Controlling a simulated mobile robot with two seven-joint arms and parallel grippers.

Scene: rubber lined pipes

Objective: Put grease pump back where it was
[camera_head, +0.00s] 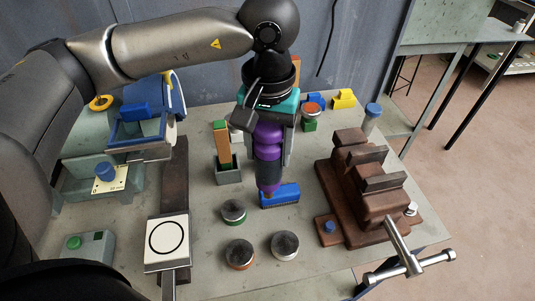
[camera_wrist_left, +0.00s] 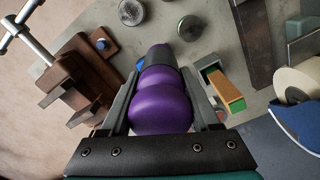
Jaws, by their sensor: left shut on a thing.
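A purple, bulbous thing with a dark grey narrow end (camera_head: 269,145), which looks like the grease pump, is held upright, dark end down, in my left gripper (camera_head: 268,163). It hangs over the middle of the table, just behind the blue brush-like block (camera_head: 280,195). Whether its tip touches anything I cannot tell. In the left wrist view the purple body (camera_wrist_left: 161,105) sits between both fingers of the left gripper (camera_wrist_left: 160,78), which are shut on it. My right gripper is not in view.
A brown vise (camera_head: 365,190) stands to the right. Several round tins, one of them here (camera_head: 285,245), lie in front. A grey holder (camera_head: 228,174) with a wooden-sided block (camera_head: 222,145) is close on the left. A white plate with a black circle (camera_head: 167,242) is front left.

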